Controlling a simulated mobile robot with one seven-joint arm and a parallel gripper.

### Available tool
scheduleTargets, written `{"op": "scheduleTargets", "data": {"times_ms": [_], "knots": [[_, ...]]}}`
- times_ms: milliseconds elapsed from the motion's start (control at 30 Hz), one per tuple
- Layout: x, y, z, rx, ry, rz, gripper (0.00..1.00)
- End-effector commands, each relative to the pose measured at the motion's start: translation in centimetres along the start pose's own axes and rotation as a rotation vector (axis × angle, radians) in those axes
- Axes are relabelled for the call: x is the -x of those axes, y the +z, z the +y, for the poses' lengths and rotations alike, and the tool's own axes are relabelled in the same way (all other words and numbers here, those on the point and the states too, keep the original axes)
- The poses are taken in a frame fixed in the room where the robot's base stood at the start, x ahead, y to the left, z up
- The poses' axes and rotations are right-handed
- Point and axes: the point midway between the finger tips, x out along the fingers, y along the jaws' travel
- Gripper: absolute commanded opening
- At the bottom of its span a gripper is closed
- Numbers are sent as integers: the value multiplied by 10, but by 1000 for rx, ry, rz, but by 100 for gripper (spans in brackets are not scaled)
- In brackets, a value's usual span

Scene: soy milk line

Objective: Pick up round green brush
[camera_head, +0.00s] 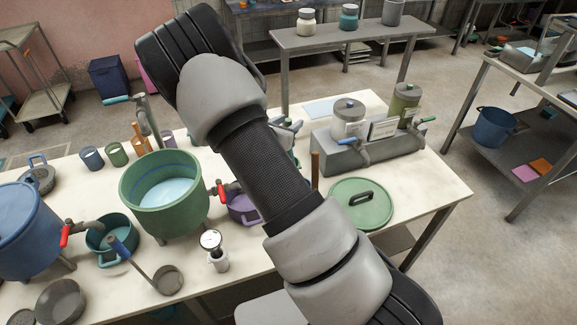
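I cannot make out a round green brush for certain. An upright brown stick (315,170) shows just right of my arm, and its lower end is hidden, so I cannot tell what it belongs to. My own arm crosses the middle of the view and hides part of the worktable (427,180). My gripper cannot be made out. Some small grey and greenish parts show at the arm's right edge, too covered to identify.
A green pot (143,203) and a blue pot (25,232) stand at left with taps. A flat green lid (361,213) with a dark handle lies right of my arm. A grey dispenser unit (340,154) stands behind it. The table's front right corner is clear.

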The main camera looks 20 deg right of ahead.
Motion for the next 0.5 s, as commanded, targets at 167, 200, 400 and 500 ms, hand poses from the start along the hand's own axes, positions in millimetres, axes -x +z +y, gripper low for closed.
{"op": "scheduleTargets", "data": {"times_ms": [167,200,400,500], "knots": [[0,0,0,0,0,0,10],[0,0,0,0,0,0,3],[0,0,0,0,0,-1,0],[1,1,0,0,0,-1,0]]}}
